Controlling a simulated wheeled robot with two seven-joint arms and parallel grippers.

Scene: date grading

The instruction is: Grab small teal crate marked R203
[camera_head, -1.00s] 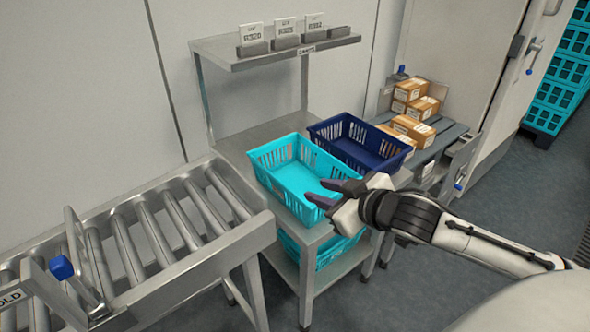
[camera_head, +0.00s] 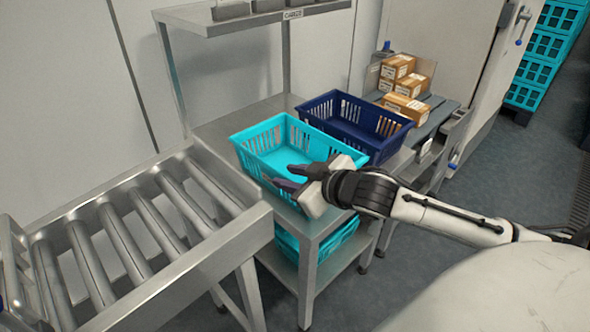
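An empty teal crate (camera_head: 257,138) stands on the steel table. No R203 marking is legible on it. My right gripper (camera_head: 286,176) is at the crate's near side, fingers apart and pointing left. One finger shows over the crate's inside and the other over its near wall. I cannot tell whether either touches the crate. The gripper and wrist hide part of the near wall and right corner. More teal crate (camera_head: 343,233) shows on the lower shelf, partly hidden by the table. My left gripper is out of view.
A navy crate (camera_head: 330,104) stands close behind the teal one on the right. A roller conveyor (camera_head: 130,238) is at left. An overhead shelf (camera_head: 225,22) spans the table's back. Cardboard boxes (camera_head: 398,67) lie on a side bench. Teal crates (camera_head: 538,72) are stacked far right.

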